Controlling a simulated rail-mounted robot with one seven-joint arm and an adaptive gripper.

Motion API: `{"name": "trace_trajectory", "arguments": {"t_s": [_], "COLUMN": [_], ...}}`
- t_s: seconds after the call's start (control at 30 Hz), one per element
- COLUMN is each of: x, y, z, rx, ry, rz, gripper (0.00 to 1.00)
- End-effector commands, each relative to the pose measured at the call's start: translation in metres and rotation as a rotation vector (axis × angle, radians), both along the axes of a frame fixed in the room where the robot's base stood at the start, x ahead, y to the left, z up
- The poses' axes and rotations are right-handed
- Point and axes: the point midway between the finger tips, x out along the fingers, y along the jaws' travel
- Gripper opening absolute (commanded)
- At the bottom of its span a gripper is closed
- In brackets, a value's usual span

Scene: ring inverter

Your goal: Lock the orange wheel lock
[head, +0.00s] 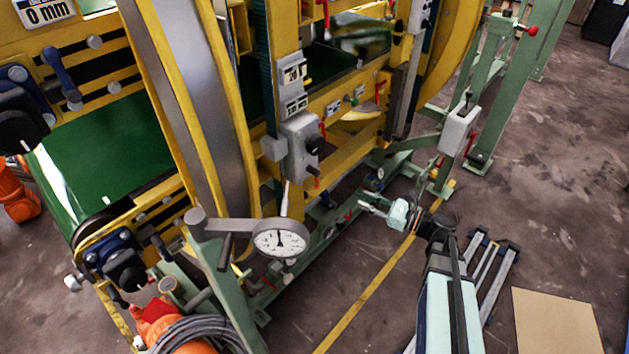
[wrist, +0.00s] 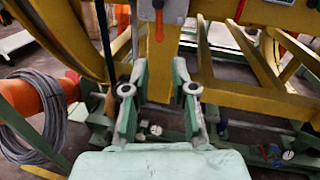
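My gripper (head: 374,208) is low at the machine's right side, pointing left toward the green base frame. In the wrist view, its two fingers (wrist: 158,90) are spread wide with nothing between them. An orange-red lever (wrist: 158,24) hangs from a grey box beyond and above the fingertips, apart from them. I cannot tell whether this lever is the orange wheel lock, or whether it is locked. Several small red handles show on the machine in the head view, including one below the grey control box (head: 318,182).
The yellow ring frame (head: 150,60) and green base frame (head: 322,232) stand close around my gripper. A dial gauge (head: 280,239) is on the near side. Coiled grey cable (wrist: 30,108) hangs on an orange cylinder. Floor at the right is mostly clear, with a cardboard sheet (head: 556,322).

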Motion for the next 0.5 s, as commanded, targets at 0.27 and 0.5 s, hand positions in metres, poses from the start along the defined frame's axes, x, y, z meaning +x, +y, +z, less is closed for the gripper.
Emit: {"name": "trace_trajectory", "arguments": {"t_s": [0.27, 0.5], "x": [0.01, 0.031], "y": [0.021, 0.061], "z": [0.0, 0.001], "rx": [0.009, 0.008], "ry": [0.024, 0.024], "rz": [0.005, 0.006], "gripper": [0.26, 0.26]}}
